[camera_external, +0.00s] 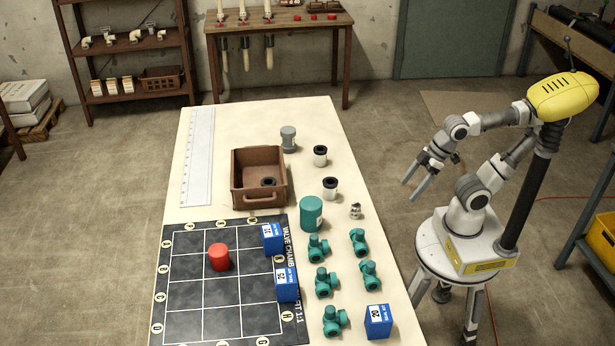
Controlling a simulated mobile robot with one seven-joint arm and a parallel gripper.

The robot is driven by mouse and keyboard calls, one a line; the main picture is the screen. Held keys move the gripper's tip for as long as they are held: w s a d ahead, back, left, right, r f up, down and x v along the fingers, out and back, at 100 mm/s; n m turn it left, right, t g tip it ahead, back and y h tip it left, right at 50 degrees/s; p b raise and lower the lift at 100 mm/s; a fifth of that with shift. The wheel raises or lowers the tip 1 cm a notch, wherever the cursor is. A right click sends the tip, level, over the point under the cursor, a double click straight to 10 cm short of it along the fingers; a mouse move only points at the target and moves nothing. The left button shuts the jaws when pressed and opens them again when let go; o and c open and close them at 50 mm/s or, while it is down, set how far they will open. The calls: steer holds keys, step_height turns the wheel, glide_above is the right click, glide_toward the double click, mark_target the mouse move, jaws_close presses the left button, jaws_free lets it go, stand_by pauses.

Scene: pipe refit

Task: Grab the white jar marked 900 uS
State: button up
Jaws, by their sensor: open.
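Two small white jars with black tops stand on the right side of the long table: one farther back (320,156) and one nearer (330,188). Their markings are too small to read, so I cannot tell which is 900 uS. A small whitish item with dark marks (355,211) lies near the right edge; I cannot tell what it is. My gripper (412,192) is open and empty, off the table's right side, pointing down and left. It is apart from both jars.
A brown open box (260,198) holds a dark round piece. A grey capped cylinder (288,139), a teal cylinder (311,213) and several teal valves (324,281) stand near the jars. A black grid board (181,298) bears a red cylinder (218,257) and blue boxes. A white ruler (198,157) lies left.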

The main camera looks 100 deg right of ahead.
steer(key=w+r+n+g+h+p, duration=0.1)
steer(key=n+g+p, duration=0.1)
steer(key=p, duration=0.2)
steer(key=n+t+h+p, duration=0.3)
steer(key=n+h+p, duration=0.8)
steer(key=n+p, duration=1)
glide_toward(335, 186)
steer(key=shift+n, duration=0.7)
steer(key=x, duration=0.3)
steer(key=b+x, duration=0.1)
steer(key=x, duration=0.2)
steer(key=shift+s+d, duration=0.2)
steer(key=shift+t, duration=0.3)
steer(key=shift+b+x, duration=0.55)
steer(key=shift+x, duration=2.65)
steer(key=shift+w+a, duration=0.1)
steer(key=shift+a, duration=0.05)
steer(key=c, duration=1.4)
jaws_close()
